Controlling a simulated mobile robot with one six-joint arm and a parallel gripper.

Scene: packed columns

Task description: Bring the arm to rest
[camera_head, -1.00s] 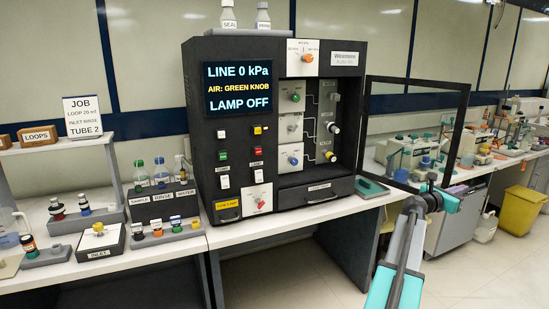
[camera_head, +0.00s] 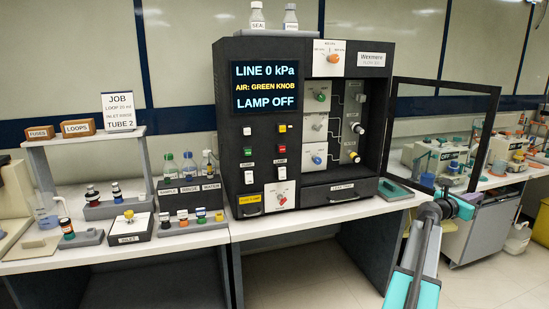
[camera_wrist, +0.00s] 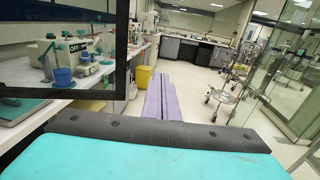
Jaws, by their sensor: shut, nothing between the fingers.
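My arm rises from the bottom right of the head view, in front of the bench's right end. Its dark and teal wrist (camera_head: 452,206) is just below the open glass door. In the wrist view my gripper (camera_wrist: 168,88) shows as two purple fingers lying together, shut and empty, pointing out over the open floor. Nothing touches them.
The black cabinet (camera_head: 245,130) stands on the bench, reading "LINE 0 kPa" and "LAMP OFF". Its framed door (camera_head: 489,115) swings out near my wrist. Bottles and a shelf (camera_head: 82,140) stand left. Clear floor, a yellow bin (camera_wrist: 143,76) and a trolley (camera_wrist: 224,97) lie ahead of the gripper.

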